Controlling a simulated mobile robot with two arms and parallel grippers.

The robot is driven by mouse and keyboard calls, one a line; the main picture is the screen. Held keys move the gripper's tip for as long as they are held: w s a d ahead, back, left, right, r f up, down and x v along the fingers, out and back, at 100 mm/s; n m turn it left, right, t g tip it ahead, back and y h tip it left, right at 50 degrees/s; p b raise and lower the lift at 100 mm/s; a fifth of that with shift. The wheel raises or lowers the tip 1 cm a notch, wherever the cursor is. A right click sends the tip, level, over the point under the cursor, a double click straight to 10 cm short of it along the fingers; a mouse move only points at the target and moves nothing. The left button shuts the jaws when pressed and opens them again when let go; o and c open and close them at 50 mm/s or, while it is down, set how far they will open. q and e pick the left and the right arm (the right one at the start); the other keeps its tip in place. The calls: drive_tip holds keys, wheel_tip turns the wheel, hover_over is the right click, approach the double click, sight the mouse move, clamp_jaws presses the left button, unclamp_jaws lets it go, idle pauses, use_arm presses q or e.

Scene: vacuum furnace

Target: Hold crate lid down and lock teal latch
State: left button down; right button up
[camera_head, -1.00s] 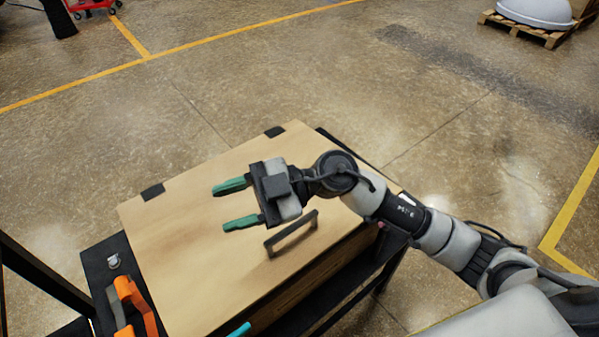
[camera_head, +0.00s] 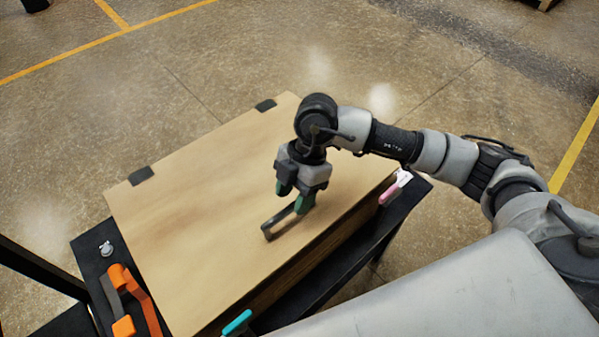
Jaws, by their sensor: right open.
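The wooden crate lid (camera_head: 190,230) lies flat and closed on the crate. A dark handle (camera_head: 270,231) stands on the lid near its front edge. The teal latch (camera_head: 237,323) shows at the crate's front edge, at the bottom of the view; its lower part is cut off. My right gripper (camera_head: 293,201) points down over the lid, its green fingers open beside the far end of the handle. I cannot tell whether the fingers touch the handle or the lid. My left gripper is not in view.
A pink-and-white latch (camera_head: 395,187) sits at the crate's right front corner. An orange clamp-like tool (camera_head: 137,300) and a small metal part (camera_head: 106,249) lie on the black table (camera_head: 88,262) left of the crate. Two black hinges (camera_head: 142,175) mark the lid's back edge.

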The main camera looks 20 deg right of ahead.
sight(291, 219)
drive_tip(key=shift+x, duration=1.95)
drive_tip(key=shift+c, duration=0.5)
clamp_jaws()
drive_tip(key=shift+d+f+b, duration=0.1)
drive_tip(key=shift+f+b, duration=0.85)
drive_tip(key=shift+f, duration=0.6)
idle(0.3)
